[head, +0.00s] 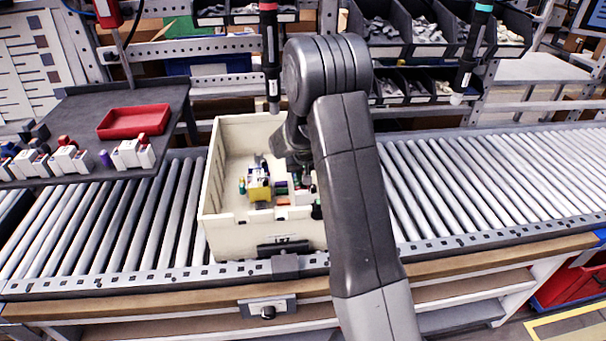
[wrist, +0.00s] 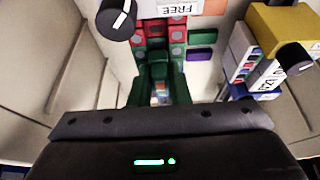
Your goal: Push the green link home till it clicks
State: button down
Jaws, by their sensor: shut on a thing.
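My gripper (wrist: 158,88) is shut on a green piece (wrist: 158,70), which appears to be the green link. It lies against a row of red and green terminal blocks (wrist: 155,30) inside the beige bin. I cannot tell from the wrist view whether the link is fully seated. In the head view my gripper (head: 298,163) reaches down into the bin, and my arm hides the right part of it.
The beige bin (head: 228,232) stands on the roller conveyor (head: 130,225); its walls surround my gripper. A yellow block (wrist: 290,25) and a black knob (wrist: 116,18) are close by. Two hanging screwdrivers (head: 270,55) (head: 472,55) flank my arm. A red tray (head: 134,121) is left.

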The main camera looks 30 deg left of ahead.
jog(key=shift+f+b, duration=0.4)
jog(key=shift+b, duration=0.1)
jog(key=shift+s+d+f+b, duration=0.2)
jog(key=shift+f+b, duration=0.1)
jog(key=shift+f, duration=0.05)
jog(key=shift+s+d+f+b, duration=0.15)
jog(key=shift+f+b, duration=0.1)
jog(key=shift+f, duration=0.1)
dwell(0.9)
jog(key=shift+g, duration=0.3)
dwell(0.4)
jog(key=shift+s+d+f+b, duration=0.1)
jog(key=shift+f+b, duration=0.4)
jog(key=shift+b, duration=0.3)
dwell(2.2)
dwell(0.5)
jog(key=c, duration=1.5)
grip_release()
jog(key=shift+o, duration=0.5)
jog(key=shift+r, duration=0.55)
jog(key=shift+o, duration=0.5)
jog(key=a+v, duration=0.1)
jog(key=v, duration=1.3)
jog(key=shift+r+b, duration=0.45)
jog(key=shift+r, duration=0.05)
